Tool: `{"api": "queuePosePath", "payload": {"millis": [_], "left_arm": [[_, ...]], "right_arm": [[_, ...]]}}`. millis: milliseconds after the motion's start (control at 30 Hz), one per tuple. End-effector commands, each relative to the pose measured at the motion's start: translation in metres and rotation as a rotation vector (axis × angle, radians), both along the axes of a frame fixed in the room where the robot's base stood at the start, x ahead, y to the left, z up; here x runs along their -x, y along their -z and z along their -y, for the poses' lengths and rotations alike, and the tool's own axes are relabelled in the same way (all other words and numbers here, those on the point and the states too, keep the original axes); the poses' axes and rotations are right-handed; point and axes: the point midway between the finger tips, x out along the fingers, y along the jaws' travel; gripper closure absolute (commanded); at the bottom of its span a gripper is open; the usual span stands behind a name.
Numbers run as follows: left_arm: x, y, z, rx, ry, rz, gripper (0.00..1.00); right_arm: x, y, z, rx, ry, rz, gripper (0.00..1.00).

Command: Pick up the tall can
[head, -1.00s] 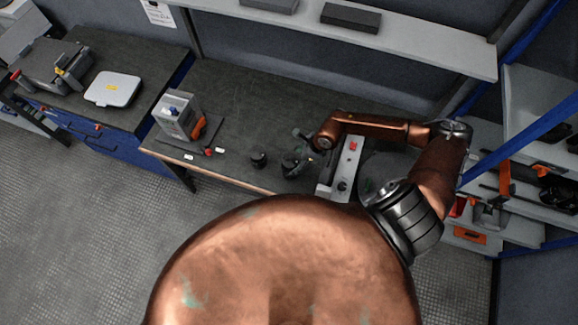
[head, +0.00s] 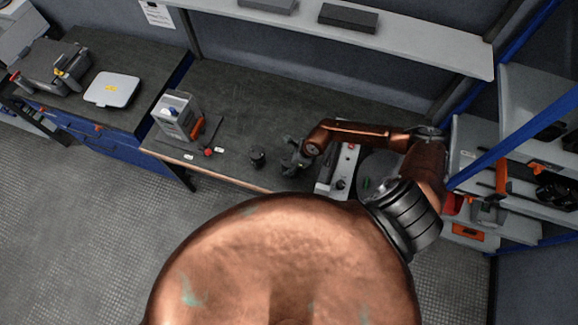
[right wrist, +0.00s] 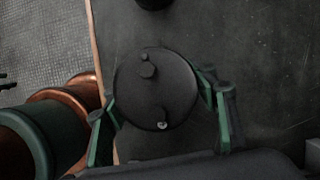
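A dark round can (right wrist: 155,90), seen from above in the right wrist view, has small bumps on its lid. It stands between the two green-lined fingers of my right gripper (right wrist: 158,102). The fingers are spread on either side of it, with narrow gaps seeming to remain; contact is hard to judge. In the head view my right gripper (head: 291,158) is over the bench near its front edge and mostly hides this can. A second dark can (head: 258,159) stands to the left; part of it shows at the top of the wrist view (right wrist: 153,3). My left gripper is not in view.
On the dark bench (head: 262,103), a grey box-shaped device (head: 175,115) and a red-tipped tool (head: 210,142) lie to the left. The bench behind is clear. A shelf (head: 420,52) runs above.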

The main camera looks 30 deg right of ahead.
Motion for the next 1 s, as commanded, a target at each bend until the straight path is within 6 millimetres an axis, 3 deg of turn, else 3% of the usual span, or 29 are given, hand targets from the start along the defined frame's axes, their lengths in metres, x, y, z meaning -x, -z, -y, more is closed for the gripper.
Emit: {"api": "queuePosePath", "payload": {"millis": [733,1000], "left_arm": [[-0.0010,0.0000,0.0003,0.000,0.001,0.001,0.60],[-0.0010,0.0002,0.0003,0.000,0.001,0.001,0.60]], "right_arm": [[0.0000,-0.0001,0.0002,0.000,0.000,0.000,1.00],[-0.0017,-0.0038,-0.0003,-0.002,-0.001,0.004,1.00]]}}
